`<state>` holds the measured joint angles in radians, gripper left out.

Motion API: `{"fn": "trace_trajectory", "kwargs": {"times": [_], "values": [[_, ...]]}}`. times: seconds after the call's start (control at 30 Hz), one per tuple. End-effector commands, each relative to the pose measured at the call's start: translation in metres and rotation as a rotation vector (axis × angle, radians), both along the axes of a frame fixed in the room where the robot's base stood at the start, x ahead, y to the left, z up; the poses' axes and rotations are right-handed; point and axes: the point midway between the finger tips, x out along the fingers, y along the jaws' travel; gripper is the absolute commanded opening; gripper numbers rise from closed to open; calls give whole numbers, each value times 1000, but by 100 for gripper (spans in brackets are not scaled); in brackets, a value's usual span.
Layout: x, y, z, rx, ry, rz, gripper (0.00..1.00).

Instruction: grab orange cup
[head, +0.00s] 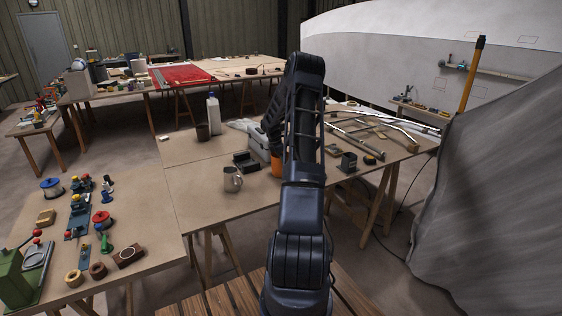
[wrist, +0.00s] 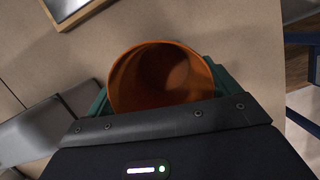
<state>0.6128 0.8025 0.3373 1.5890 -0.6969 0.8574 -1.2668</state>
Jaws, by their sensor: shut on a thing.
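The orange cup (wrist: 124,84) shows large in the wrist view, its open mouth facing the camera. My gripper (wrist: 160,85) is shut on it, with a greenish finger on each side of the cup. In the head view a small part of the orange cup (head: 276,166) shows at the left edge of my arm, over the middle table. My arm hides the rest of it, and my gripper's fingers cannot be seen there. Whether the cup touches the table top cannot be told.
A grey mug (head: 233,180) stands left of the cup on the middle table (head: 200,200). A dark cup (head: 203,132), a white bottle (head: 213,113) and a dark tray (head: 246,161) are behind it. Metal rails lie to the right. The table's front left is clear.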

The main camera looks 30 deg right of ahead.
Motion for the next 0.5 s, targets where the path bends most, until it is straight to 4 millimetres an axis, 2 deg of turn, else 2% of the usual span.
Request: {"fn": "trace_trajectory", "kwargs": {"times": [0.27,0.5], "values": [[0,0,16,0,-2,-1,63],[1,0,40,-1,-2,0,63]]}}
